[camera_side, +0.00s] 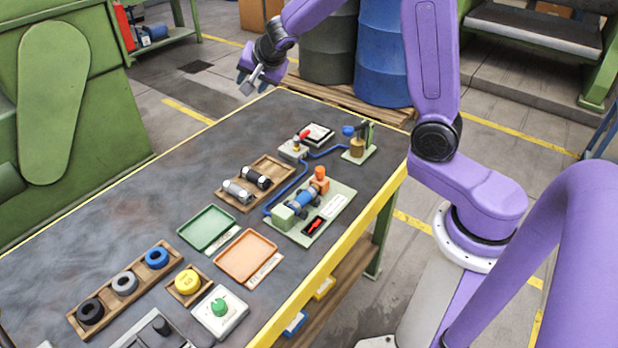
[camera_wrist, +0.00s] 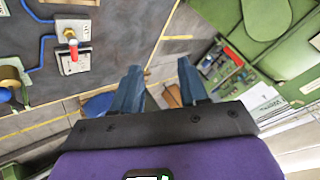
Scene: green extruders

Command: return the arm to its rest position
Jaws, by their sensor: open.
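My gripper (camera_side: 250,83) hangs in the air near the far end of the workbench (camera_side: 110,185) in the side view, pointing down and to the left. In the wrist view its two blue-grey fingers (camera_wrist: 160,90) stand well apart, with nothing between them. The gripper is open and empty. It touches no object that I can see.
The bench carries a green tray (camera_side: 207,229), an orange tray (camera_side: 246,258), a wooden rack with rings (camera_side: 122,285), and a board with a small motor assembly (camera_side: 310,207). Barrels (camera_side: 383,55) stand behind the bench. A green machine (camera_side: 60,110) stands at left.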

